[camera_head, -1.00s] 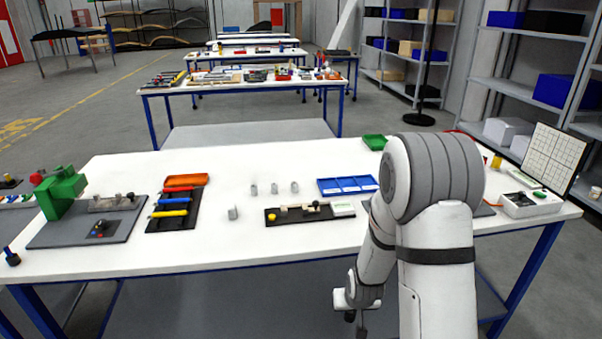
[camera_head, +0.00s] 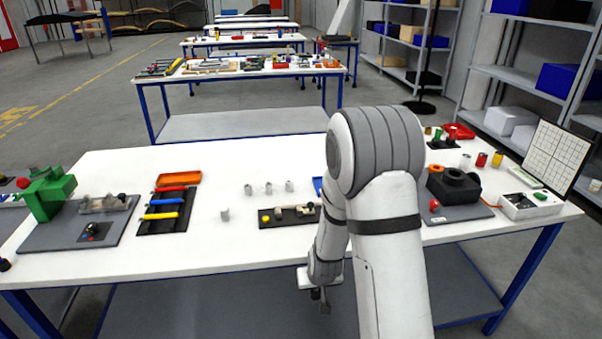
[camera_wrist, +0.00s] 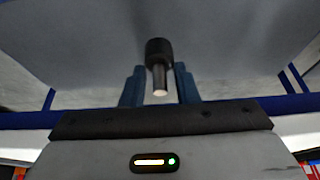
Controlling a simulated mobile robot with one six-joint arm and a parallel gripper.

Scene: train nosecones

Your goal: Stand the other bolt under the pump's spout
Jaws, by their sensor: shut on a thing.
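My gripper (camera_head: 320,299) hangs low in front of the table's front edge, below the tabletop in the head view. In the wrist view its two blue fingers (camera_wrist: 160,88) are shut on a bolt (camera_wrist: 158,50) with a dark, wide head and a pale metal shank end.
The white table (camera_head: 225,270) holds a dark rack of coloured tools (camera_head: 166,210), several grey cylinders (camera_head: 268,187), a dark tray (camera_head: 290,216) and a black fixture (camera_head: 453,185). My arm hides part of the table's middle right.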

